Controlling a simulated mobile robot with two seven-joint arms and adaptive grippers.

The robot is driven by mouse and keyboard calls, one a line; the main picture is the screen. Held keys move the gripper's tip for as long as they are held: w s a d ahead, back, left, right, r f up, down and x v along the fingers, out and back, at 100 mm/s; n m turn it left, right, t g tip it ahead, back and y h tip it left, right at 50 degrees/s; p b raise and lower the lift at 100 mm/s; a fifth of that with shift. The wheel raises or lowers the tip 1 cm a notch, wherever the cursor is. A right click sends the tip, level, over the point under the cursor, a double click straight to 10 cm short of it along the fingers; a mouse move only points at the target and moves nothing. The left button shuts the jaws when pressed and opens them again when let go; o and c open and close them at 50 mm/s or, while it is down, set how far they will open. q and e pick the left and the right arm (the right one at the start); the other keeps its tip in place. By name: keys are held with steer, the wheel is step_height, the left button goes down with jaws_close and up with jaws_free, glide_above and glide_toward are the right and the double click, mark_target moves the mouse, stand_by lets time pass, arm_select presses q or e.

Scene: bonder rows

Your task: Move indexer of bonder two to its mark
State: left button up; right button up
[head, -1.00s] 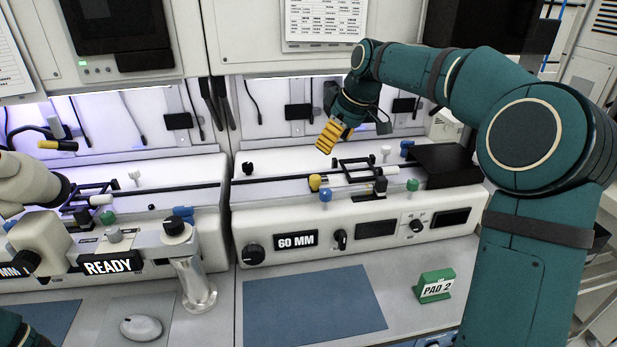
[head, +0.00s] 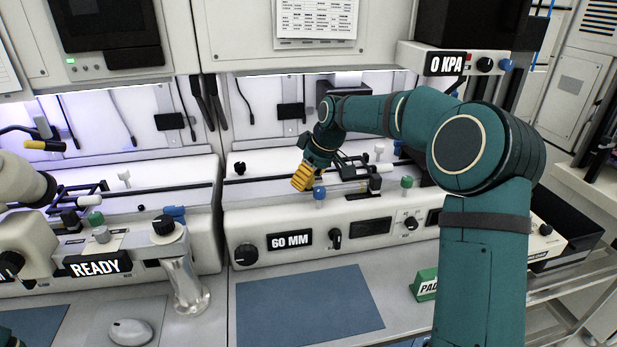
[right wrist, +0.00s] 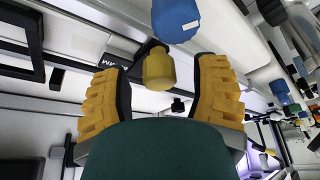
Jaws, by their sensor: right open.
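The bonder with the 60 MM display (head: 290,241) stands on the right bench. On its top is a small rail assembly with a blue knob (head: 319,192), a green knob (head: 406,182) and a white knob (head: 379,150). I cannot tell for sure which part is the indexer or where its mark is. My right gripper (head: 302,178) is low over the rail's left end, just left of the blue knob. In the right wrist view its open yellow fingers stand on either side of a yellow knob (right wrist: 158,68), with gaps showing. The gripper hides this knob in the head view.
A 0 KPA box (head: 450,64) is at upper right.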

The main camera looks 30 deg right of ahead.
jaws_close()
steer(key=w+a+p, duration=0.1)
steer(key=a, duration=0.5)
steer(key=w+a+p, duration=0.2)
steer(key=a, duration=0.5)
steer(key=w+a+p, duration=0.1)
steer(key=w+a, duration=0.1)
steer(key=a, duration=0.4)
steer(key=shift+a+p, duration=0.3)
steer(key=shift+a, duration=0.25)
